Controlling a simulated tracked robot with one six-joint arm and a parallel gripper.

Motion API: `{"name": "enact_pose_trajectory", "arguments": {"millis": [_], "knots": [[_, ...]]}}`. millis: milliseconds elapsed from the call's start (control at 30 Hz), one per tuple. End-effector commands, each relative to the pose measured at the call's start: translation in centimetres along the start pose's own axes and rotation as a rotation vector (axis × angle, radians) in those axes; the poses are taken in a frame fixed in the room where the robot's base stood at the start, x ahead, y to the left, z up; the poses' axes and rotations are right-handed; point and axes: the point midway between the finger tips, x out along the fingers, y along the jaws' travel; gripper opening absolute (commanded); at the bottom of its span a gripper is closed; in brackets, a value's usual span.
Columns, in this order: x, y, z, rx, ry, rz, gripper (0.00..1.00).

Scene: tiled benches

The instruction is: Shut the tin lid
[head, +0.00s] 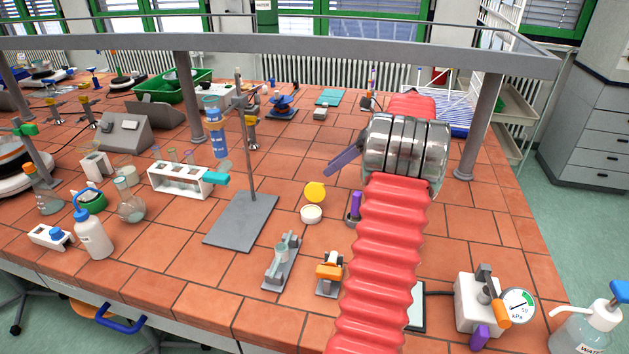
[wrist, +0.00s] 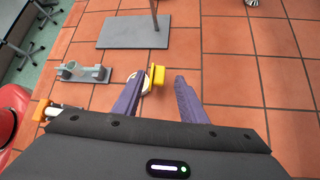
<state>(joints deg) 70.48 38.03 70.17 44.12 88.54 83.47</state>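The tin is a small round white pot (head: 311,215) on the tiles near the middle of the bench. Its yellow lid (head: 315,192) stands raised at the tin's far side in the head view. In the wrist view the lid (wrist: 158,74) shows almost edge-on, and the white tin (wrist: 146,82) is partly hidden by the left purple finger. My gripper (head: 338,196) is to the right of the tin in the head view. In the wrist view its purple fingers (wrist: 160,79) are spread apart with nothing held, the lid appearing between their tips.
A stand with a grey base plate (head: 240,220) is left of the tin. A grey clamp-like holder (head: 282,262) and an orange-topped device (head: 329,272) stand in front. A white test-tube rack (head: 180,180) is farther left. Tiles right of the lid in the wrist view are clear.

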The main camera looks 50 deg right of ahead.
Motion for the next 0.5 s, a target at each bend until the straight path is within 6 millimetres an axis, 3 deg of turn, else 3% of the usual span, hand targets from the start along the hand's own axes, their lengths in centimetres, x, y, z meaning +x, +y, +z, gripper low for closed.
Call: {"name": "enact_pose_trajectory", "arguments": {"millis": [300, 500], "knots": [[5.0, 0.1, 0.0, -0.001, 0.001, 0.003, 0.38], [7.3, 0.0, 0.0, 0.0, 0.0, 0.0, 0.38]]}}
